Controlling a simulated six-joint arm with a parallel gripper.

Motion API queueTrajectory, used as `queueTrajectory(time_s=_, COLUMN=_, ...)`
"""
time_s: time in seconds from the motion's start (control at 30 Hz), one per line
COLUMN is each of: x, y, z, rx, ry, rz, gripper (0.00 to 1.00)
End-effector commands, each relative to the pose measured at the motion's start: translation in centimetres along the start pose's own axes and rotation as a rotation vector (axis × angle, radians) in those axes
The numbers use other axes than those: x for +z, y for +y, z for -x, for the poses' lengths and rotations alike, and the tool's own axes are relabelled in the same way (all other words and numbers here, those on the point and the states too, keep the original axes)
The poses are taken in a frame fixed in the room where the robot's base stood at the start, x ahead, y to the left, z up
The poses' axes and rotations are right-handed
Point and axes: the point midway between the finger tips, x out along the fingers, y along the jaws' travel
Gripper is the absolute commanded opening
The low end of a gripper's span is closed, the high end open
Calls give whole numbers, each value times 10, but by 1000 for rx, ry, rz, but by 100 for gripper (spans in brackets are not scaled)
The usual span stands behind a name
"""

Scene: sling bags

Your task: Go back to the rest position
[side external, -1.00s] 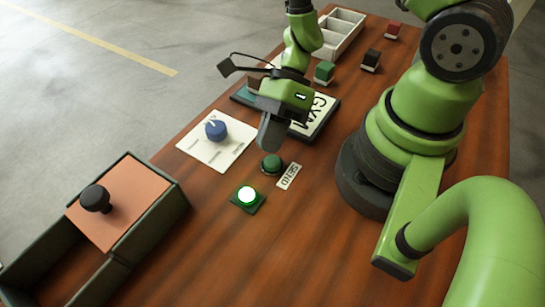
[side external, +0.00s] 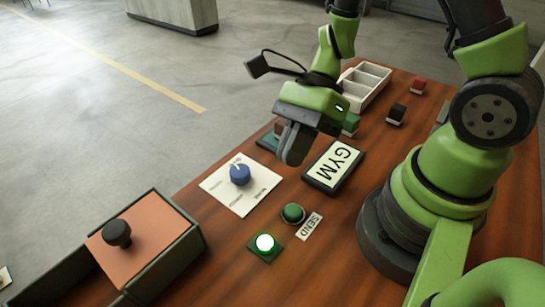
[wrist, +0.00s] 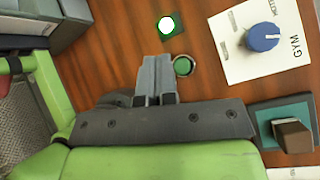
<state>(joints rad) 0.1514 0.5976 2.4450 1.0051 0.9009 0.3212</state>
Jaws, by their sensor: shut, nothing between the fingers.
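My gripper (side external: 294,143) is shut and empty. It hangs in the air above the wooden table, near the GYM sign and the blue dial. In the wrist view its closed fingers (wrist: 156,76) point toward the green SEND button (wrist: 183,66), which also shows in the side view (side external: 293,213). Nothing touches the fingers. The SEND label (side external: 309,226) lies beside the button. A lit green-white lamp (side external: 265,243) sits in front of the button.
The blue dial (side external: 240,174) stands on a white card. The GYM sign (side external: 333,166) lies behind the button. A box with a black knob (side external: 117,233) is at the left. Coloured blocks, including a red one (side external: 418,86), and a white divided tray (side external: 364,86) are at the back.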

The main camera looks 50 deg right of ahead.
Motion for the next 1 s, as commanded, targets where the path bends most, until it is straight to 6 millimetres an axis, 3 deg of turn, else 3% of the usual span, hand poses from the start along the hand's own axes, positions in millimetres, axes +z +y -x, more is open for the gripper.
queueTrajectory(time_s=0.2, x=35, y=20, z=52, rx=-102, ry=134, rz=575, gripper=0)
queueTrajectory(time_s=0.6, x=57, y=70, z=137, rx=-318, ry=613, rz=1447, gripper=0)
queueTrajectory(time_s=0.8, x=56, y=86, z=162, rx=-391, ry=820, rz=1649, gripper=0)
queueTrajectory(time_s=1.0, x=56, y=90, z=168, rx=-406, ry=879, rz=1694, gripper=0)
